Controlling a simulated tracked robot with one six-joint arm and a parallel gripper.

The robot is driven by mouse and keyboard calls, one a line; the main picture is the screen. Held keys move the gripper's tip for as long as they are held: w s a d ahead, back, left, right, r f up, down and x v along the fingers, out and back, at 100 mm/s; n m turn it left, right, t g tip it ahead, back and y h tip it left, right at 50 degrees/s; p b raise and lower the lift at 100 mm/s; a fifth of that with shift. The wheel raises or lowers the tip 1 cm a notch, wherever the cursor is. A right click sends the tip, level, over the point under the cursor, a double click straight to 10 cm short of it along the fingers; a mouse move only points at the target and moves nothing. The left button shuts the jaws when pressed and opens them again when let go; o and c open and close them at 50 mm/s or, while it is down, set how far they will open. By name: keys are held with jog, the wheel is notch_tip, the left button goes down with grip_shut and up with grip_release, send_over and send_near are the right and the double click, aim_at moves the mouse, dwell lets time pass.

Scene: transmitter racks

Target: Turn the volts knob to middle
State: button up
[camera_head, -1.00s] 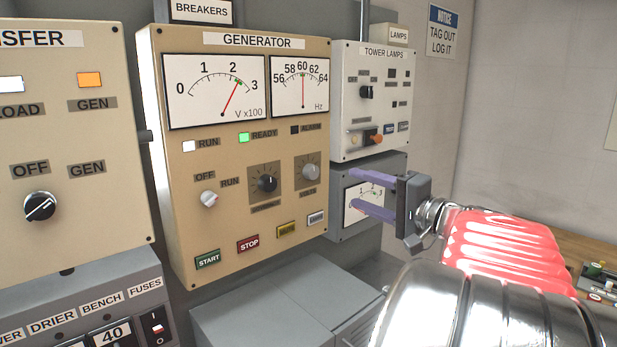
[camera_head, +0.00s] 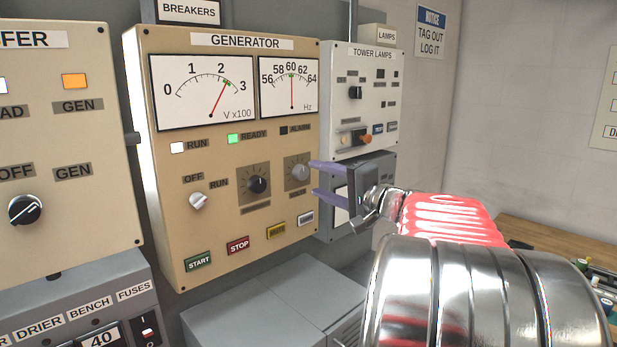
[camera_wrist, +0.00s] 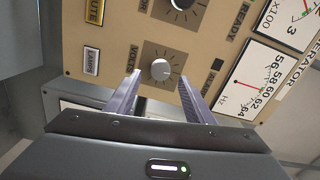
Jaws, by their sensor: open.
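The volts knob (camera_head: 299,172) is a light grey round knob on a dark scale plate at the right of the tan generator panel (camera_head: 225,228). In the wrist view the volts knob (camera_wrist: 161,69) shows just beyond the fingertips, roughly between them, with the VOLTS label beside it. My gripper (camera_head: 314,179) is open, its two purple fingers pointing left at the knob. The open gripper (camera_wrist: 158,75) looks empty in the wrist view. I cannot tell whether a finger touches the knob.
A darker knob (camera_head: 257,185) and a grey run switch (camera_head: 198,201) sit left on the same panel. The tower lamps box (camera_head: 366,75) hangs to the right. A grey cabinet (camera_head: 270,300) stands below.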

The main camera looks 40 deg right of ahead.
aim_at(304, 174)
jog(key=shift+w, duration=2.3)
jog(key=shift+c, duration=0.5)
jog(key=c, duration=0.9)
